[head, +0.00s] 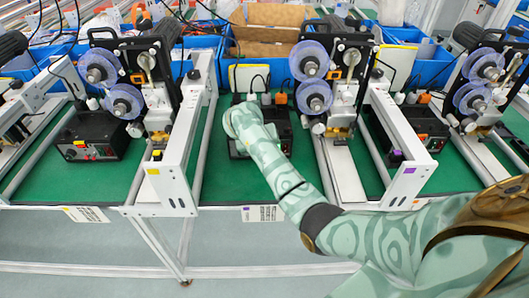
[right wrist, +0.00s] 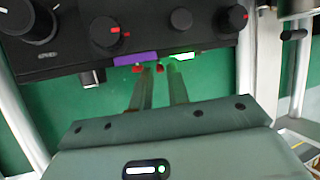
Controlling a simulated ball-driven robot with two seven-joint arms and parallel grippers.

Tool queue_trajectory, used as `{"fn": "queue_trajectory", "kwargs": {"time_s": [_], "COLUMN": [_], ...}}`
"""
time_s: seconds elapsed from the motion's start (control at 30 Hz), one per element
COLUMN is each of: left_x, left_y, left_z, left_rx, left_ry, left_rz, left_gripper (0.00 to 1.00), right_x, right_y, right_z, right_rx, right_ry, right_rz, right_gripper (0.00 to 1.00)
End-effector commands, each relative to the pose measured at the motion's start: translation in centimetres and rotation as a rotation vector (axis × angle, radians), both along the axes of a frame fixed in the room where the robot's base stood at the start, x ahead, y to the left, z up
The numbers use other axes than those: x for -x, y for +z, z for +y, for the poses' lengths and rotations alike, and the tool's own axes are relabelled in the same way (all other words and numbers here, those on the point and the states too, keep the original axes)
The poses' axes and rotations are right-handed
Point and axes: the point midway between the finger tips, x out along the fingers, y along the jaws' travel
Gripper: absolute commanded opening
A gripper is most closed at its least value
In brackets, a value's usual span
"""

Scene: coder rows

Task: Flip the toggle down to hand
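The black control box (head: 279,118) stands in the middle bay in the head view, its front mostly covered by my right forearm and hand. In the right wrist view the box (right wrist: 90,38) shows its front edge with a purple label (right wrist: 137,58) and a bright green light (right wrist: 186,56). Small red pieces (right wrist: 160,68) sit just below that edge; one may be the toggle, but its position cannot be told. My right gripper (right wrist: 160,76) points at this edge, its two fingers slightly apart with a narrow gap. Contact cannot be told. My left gripper is out of view.
Black knobs (right wrist: 180,19) line the box's panel. White frame rails (head: 176,170) flank the bay, and coder machines with blue reels (head: 311,61) stand beside it. Similar black boxes stand left (head: 95,136) and right (head: 420,128). The green mat (head: 215,185) is clear in front.

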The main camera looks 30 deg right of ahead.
Motion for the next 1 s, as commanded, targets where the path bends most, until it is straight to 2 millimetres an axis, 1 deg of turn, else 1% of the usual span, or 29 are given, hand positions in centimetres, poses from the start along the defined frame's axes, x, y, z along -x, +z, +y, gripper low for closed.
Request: {"fn": "queue_trajectory", "kwargs": {"time_s": [0.27,0.3,0.33,0.37,0.6,0.77,0.87,1.0], "left_x": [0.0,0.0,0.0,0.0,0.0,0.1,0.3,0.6], "left_y": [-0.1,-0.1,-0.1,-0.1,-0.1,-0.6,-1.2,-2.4], "left_z": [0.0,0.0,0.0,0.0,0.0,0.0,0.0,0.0], "left_rx": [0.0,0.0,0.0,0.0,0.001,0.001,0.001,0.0], "left_ry": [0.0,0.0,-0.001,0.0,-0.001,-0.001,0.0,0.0], "left_rz": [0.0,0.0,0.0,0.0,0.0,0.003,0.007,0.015], "left_gripper": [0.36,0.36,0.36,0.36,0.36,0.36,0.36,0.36], "right_x": [-0.1,-0.1,-0.1,-0.1,0.0,0.1,0.2,0.5], "right_y": [-0.2,-0.2,-0.2,-0.2,-0.2,-0.5,-0.9,-1.5], "right_z": [-0.1,-0.1,-0.1,-0.1,-0.1,0.0,0.1,0.3], "right_rx": [0.0,0.0,0.0,0.0,0.001,0.018,0.037,0.084], "right_ry": [0.001,0.0,0.0,0.0,0.001,0.001,0.001,0.001], "right_rz": [-0.001,-0.001,-0.001,0.0,-0.002,-0.027,-0.062,-0.136], "right_gripper": [0.17,0.15,0.06,0.0,0.0,0.0,0.0,0.0]}}
